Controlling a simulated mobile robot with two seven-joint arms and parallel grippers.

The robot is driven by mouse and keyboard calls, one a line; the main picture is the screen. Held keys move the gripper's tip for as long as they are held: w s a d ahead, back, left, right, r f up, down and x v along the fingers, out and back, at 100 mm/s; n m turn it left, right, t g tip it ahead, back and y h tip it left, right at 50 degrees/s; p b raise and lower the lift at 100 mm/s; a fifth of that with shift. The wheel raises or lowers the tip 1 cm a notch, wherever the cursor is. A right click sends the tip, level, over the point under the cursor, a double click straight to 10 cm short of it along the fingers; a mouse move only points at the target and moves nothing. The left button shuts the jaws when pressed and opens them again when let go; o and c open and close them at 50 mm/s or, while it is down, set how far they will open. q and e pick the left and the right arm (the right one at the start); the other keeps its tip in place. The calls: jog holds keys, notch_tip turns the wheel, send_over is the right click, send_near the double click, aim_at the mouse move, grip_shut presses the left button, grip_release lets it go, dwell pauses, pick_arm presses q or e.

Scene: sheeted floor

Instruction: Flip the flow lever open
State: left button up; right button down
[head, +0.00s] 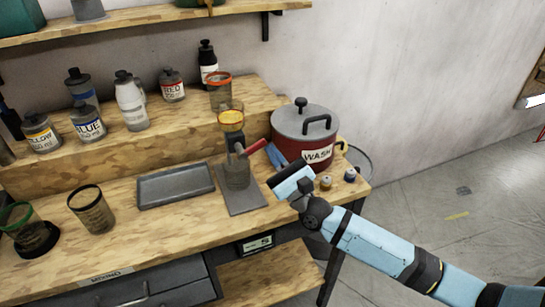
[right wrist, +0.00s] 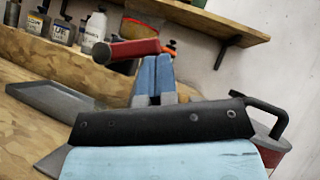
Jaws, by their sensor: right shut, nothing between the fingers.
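The flow lever has a red handle (head: 252,147) that sticks out sideways from a grey device with a yellow-topped cup (head: 231,118). In the right wrist view the red handle (right wrist: 133,49) lies across, up and left of the blue fingertips (right wrist: 153,62). I cannot tell whether they touch. My left gripper is not in view.
A red WASH pot (head: 304,139) with a grey lid stands close behind my right gripper. Small jars (head: 350,175) stand at the bench's right end. A grey tray (head: 175,188) lies left of the device. Several bottles (head: 131,103) line the raised shelf.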

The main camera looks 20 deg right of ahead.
pick_arm(q)
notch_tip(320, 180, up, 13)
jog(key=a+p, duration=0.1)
jog(key=p, duration=1.3)
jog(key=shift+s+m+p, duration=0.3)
pick_arm(e)
jog(key=a+r+n+g+y, duration=0.1)
jog(key=a+r+n+g, duration=0.2)
jog(key=r+n+g, duration=0.3)
jog(key=n+g, duration=0.5)
jog(key=n, duration=0.4)
jog(key=shift+a+r, duration=0.15)
jog(key=shift+a, duration=0.1)
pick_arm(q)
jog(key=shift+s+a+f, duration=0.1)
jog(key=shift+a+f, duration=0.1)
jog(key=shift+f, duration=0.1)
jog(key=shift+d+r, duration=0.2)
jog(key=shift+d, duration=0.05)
pick_arm(e)
jog(key=shift+s, duration=0.15)
